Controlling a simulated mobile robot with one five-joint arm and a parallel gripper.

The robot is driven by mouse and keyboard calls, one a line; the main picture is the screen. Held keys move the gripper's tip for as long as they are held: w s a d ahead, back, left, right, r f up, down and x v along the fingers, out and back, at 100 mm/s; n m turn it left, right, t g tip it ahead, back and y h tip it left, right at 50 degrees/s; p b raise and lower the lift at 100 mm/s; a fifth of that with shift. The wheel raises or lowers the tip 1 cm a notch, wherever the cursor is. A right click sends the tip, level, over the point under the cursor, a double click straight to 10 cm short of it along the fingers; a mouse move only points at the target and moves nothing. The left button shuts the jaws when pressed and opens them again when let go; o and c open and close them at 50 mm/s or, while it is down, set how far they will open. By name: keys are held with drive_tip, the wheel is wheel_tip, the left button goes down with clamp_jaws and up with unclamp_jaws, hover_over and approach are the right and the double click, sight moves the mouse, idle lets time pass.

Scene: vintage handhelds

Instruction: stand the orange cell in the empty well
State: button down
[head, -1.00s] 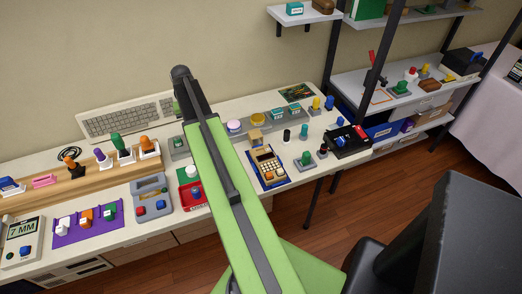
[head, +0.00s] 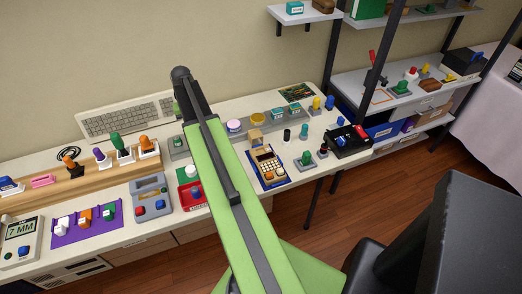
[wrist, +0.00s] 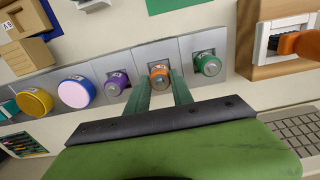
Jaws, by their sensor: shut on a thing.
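The orange cell (wrist: 159,77) is in the wrist view, seen nearly end-on and upright, between the two fingers of my gripper (wrist: 160,84). My gripper is shut on it. The cell is over a grey square well block (wrist: 157,51), between a purple cell (wrist: 116,84) on the left and a green cell (wrist: 208,64) on the right. I cannot tell whether its base is down inside the well, since the cell and fingers cover the opening. In the head view my own arm hides my gripper and the orange cell.
In the wrist view a blue-rimmed pink disc (wrist: 75,93) and a yellow disc (wrist: 34,102) continue the row leftward. A wooden block (wrist: 258,60) with an orange-handled piece (wrist: 302,44) stands right. A keyboard (head: 128,117) lies along the wall.

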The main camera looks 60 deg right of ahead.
drive_tip(key=shift+f, duration=0.4)
drive_tip(key=shift+f+b, duration=0.25)
drive_tip(key=shift+b, duration=0.2)
drive_tip(key=c, duration=1)
unclamp_jaws()
drive_tip(key=shift+c, duration=0.2)
drive_tip(key=shift+c, duration=0.2)
drive_tip(key=shift+c, duration=1.2)
drive_tip(key=shift+r, duration=0.15)
wheel_tip(320, 180, up, 7)
drive_tip(key=p, duration=0.7)
